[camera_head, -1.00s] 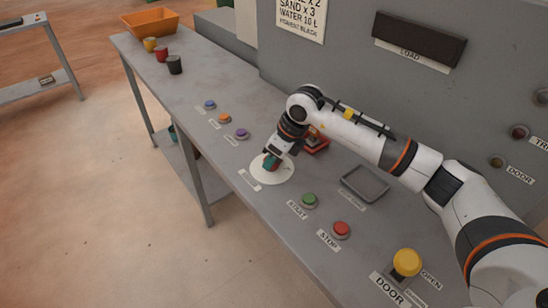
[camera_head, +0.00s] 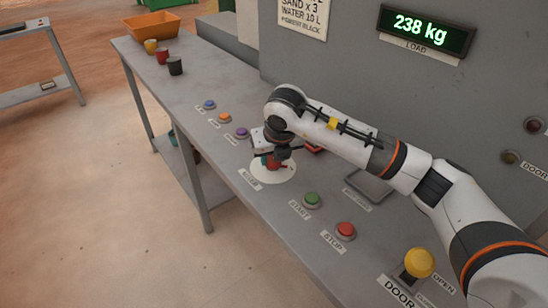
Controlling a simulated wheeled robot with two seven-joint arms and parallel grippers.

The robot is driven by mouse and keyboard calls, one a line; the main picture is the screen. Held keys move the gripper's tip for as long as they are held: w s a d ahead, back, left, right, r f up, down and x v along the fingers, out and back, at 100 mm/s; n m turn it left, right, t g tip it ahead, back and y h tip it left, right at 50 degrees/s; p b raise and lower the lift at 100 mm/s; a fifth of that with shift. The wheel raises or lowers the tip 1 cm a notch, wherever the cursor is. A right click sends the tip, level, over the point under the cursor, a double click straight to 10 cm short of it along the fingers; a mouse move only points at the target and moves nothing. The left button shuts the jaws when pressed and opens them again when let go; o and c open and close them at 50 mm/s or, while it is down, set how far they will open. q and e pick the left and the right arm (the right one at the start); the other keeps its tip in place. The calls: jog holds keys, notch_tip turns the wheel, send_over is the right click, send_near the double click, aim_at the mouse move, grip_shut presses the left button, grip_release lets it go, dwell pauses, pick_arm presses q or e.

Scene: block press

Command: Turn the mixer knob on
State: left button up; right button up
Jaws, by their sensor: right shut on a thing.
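The mixer knob (camera_head: 274,164) is a small red knob on a round white dial plate (camera_head: 273,176) set in the grey bench top. My right gripper (camera_head: 271,161) comes down over the dial from above and is shut on the knob. The gripper and wrist hide much of the knob, so its exact angle is hard to tell. A label (camera_head: 250,180) lies in front of the dial. My left gripper is not in view.
Blue (camera_head: 209,104), orange (camera_head: 224,118) and purple (camera_head: 242,132) buttons lie left of the dial. Green START (camera_head: 312,200), red STOP (camera_head: 345,230) and a yellow DOOR control (camera_head: 419,262) lie right. A grey tray (camera_head: 370,186) is behind. The load display (camera_head: 424,30) reads 238 kg.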

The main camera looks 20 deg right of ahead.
jog(key=shift+m, duration=0.3)
jog(key=o, duration=1)
jog(key=shift+r, duration=0.1)
jog(key=b+v, duration=0.1)
jog(key=v, duration=1.1)
jog(key=shift+a, duration=0.15)
